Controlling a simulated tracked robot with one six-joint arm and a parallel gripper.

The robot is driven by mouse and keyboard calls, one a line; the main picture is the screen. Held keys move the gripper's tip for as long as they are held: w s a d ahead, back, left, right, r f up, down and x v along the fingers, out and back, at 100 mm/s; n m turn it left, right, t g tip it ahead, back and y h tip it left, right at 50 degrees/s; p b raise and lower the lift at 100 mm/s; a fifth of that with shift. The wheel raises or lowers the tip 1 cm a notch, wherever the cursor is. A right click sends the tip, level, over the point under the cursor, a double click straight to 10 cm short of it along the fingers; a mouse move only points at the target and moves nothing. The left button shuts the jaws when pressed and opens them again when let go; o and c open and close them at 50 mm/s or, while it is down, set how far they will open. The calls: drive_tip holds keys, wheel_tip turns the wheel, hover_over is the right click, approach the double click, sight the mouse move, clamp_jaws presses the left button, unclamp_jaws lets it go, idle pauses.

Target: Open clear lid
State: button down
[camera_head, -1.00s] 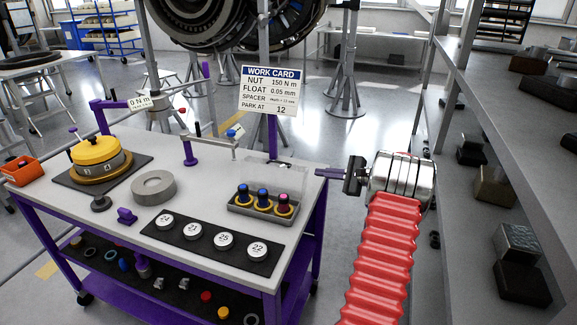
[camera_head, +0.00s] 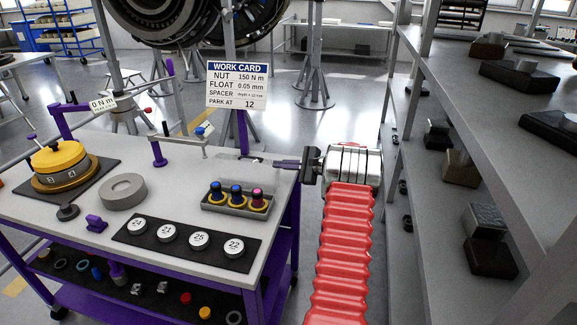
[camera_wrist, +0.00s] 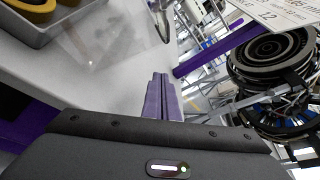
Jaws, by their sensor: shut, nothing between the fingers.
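The clear lid (camera_wrist: 95,45) is see-through and faint. In the wrist view it spreads as a hazy sheet beside the grey tray (camera_head: 235,208), with a curved metal handle (camera_wrist: 160,20) at its far end. In the head view the lid's outline is hard to make out; it appears folded back behind the tray, whose top looks uncovered. Several knobs with yellow collars (camera_head: 237,202) stand in the tray. My gripper (camera_head: 277,163) has purple fingers pressed together and empty. It is at the bench's right edge, right of and behind the tray. The closed fingers (camera_wrist: 160,97) also show in the wrist view.
Numbered white discs lie on a black mat (camera_head: 187,240) in front of the tray. A grey ring (camera_head: 122,192) and a yellow dial (camera_head: 60,162) stand left. The work card (camera_head: 237,86) rises behind the bench on a purple post. Grey shelving (camera_head: 490,130) stands to the right.

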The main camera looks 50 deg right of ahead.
drive_tip(key=x, duration=0.4)
drive_tip(key=shift+w+a, duration=0.1)
drive_tip(key=shift+w, duration=0.05)
drive_tip(key=shift+s+a+r, duration=0.15)
drive_tip(key=shift+r, duration=0.2)
drive_tip(key=shift+s+a+r, duration=0.2)
drive_tip(key=shift+r, duration=0.1)
drive_tip(key=shift+s+a+r, duration=0.15)
drive_tip(key=shift+a+r, duration=0.2)
drive_tip(key=shift+r, duration=0.1)
drive_tip(key=shift+s+a+r, duration=0.2)
drive_tip(key=shift+a+r, duration=0.2)
drive_tip(key=shift+s+a+r, duration=0.15)
drive_tip(key=shift+a+r, duration=0.15)
drive_tip(key=shift+r, duration=0.3)
drive_tip(key=shift+s+a+r, duration=0.15)
drive_tip(key=shift+a+r, duration=0.15)
drive_tip(key=shift+r, duration=0.3)
drive_tip(key=shift+s, duration=0.15)
approach(269, 161)
drive_tip(key=d, duration=0.4)
drive_tip(key=shift+f, duration=0.3)
